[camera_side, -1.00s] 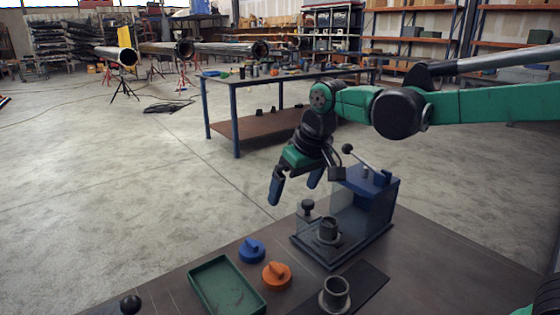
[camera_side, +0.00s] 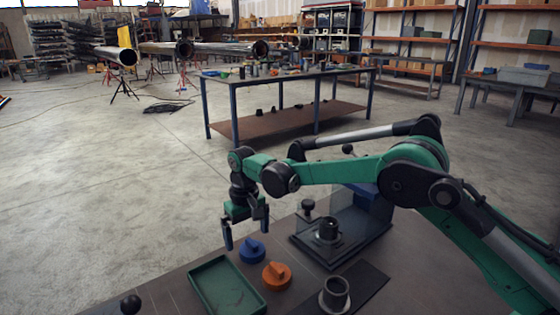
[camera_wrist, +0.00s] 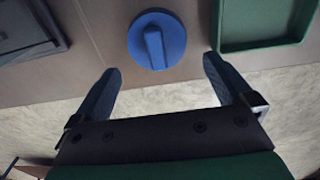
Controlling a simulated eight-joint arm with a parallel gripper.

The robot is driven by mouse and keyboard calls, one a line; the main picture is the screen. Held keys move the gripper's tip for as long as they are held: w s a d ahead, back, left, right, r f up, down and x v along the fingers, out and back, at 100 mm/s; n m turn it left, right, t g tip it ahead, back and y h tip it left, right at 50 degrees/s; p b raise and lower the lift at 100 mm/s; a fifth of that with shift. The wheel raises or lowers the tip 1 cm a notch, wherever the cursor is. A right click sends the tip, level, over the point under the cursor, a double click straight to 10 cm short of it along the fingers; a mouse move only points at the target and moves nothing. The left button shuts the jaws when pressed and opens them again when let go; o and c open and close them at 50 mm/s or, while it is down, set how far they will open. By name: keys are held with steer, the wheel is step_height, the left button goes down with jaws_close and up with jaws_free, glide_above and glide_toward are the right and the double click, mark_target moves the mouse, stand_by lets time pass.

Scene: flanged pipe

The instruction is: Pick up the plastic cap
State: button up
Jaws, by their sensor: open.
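Two plastic caps with raised grip bars lie on the dark table. The blue cap (camera_side: 252,250) is nearer the table's back edge, and the orange cap (camera_side: 276,275) is just in front and to the right of it. My gripper (camera_side: 246,235) is open and empty, above the table edge near the blue cap, its fingers pointing down. In the wrist view the blue cap (camera_wrist: 157,40) lies beyond the gap between my two fingertips (camera_wrist: 160,75), apart from them. The orange cap is not in the wrist view.
A green tray (camera_side: 200,272) lies left of the caps. A clear-shielded fixture (camera_side: 345,240) with a flanged pipe piece (camera_side: 328,230) stands to the right. Another flanged pipe piece (camera_side: 335,294) sits on a dark mat at the front. A black knob (camera_side: 130,304) is at front left.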

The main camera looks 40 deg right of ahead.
mark_target(247, 238)
steer(key=shift+f, duration=0.85)
steer(key=c, duration=1.2)
steer(key=shift+r, duration=0.1)
step_height(247, 238, up, 14)
steer(key=shift+r, duration=0.25)
steer(key=shift+c, duration=0.2)
